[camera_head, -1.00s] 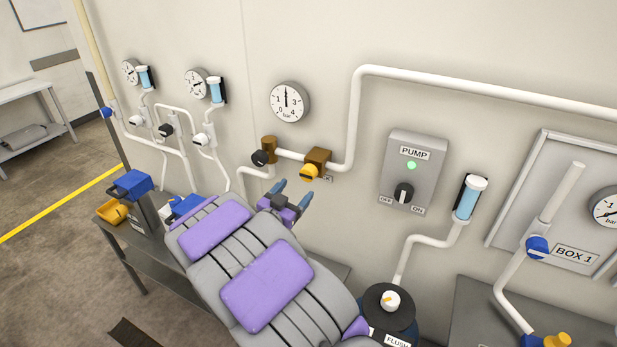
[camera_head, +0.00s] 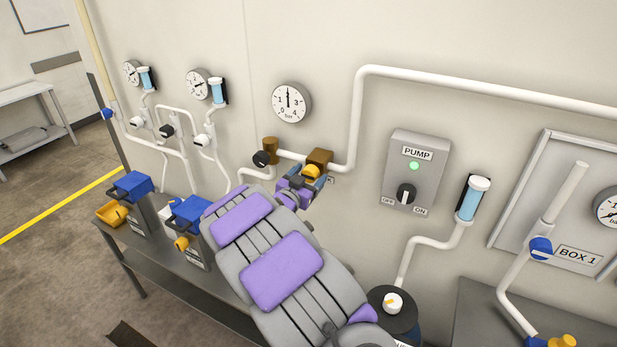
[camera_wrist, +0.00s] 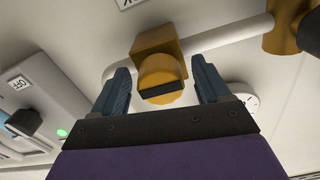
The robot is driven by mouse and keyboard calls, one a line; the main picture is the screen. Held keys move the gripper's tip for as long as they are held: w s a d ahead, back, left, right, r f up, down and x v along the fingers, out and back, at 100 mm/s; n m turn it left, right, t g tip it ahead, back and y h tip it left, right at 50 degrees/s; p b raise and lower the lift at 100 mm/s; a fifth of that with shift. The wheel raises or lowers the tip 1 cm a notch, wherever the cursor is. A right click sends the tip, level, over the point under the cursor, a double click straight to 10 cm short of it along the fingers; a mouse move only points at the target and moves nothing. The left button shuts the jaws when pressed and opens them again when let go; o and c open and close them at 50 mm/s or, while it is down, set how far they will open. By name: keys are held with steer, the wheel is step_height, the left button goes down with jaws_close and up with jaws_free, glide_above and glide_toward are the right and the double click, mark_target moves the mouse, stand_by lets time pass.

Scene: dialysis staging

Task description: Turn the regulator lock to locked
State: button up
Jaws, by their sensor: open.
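The regulator lock is a yellow round knob (camera_wrist: 161,80) with a dark bar across its face, on a brown-gold block (camera_wrist: 158,40) in the white pipe. In the head view the block (camera_head: 320,157) sits below the round gauge, and the knob (camera_head: 312,170) is partly hidden by my gripper. My gripper (camera_wrist: 161,84) is open, with one blue finger on each side of the knob. Gaps show between fingers and knob in the wrist view. A small label (camera_wrist: 130,3) by the lock is cut off and unreadable there.
A brown fitting with a black knob (camera_head: 261,159) is on the pipe left of the lock. A gauge (camera_head: 291,102) hangs above. The pump box (camera_head: 417,170) with its switch and green light is to the right. A bench (camera_head: 170,265) with blue-topped units stands below left.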

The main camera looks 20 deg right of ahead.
steer(key=shift+a, duration=0.25)
steer(key=c, duration=0.3)
steer(key=shift+d, duration=0.15)
steer(key=c, duration=0.7)
steer(key=shift+r+n+p, duration=0.15)
steer(key=shift+n+p, duration=0.15)
steer(key=shift+p, duration=0.65)
steer(key=n+p, duration=0.1)
steer(key=p, duration=0.3)
steer(key=shift+s+r+n, duration=0.1)
steer(key=shift+n, duration=0.3)
steer(key=n+p, duration=0.5)
steer(key=p, duration=0.5)
steer(key=shift+n, duration=0.4)
steer(key=n+p, duration=0.5)
steer(key=shift+p, duration=0.3)
steer(key=n+p, duration=0.1)
steer(key=n, duration=0.2)
steer(key=n+p, duration=0.1)
steer(key=shift+f+n+p, duration=0.25)
steer(key=shift+n+p, duration=0.05)
steer(key=shift+c, duration=0.2)
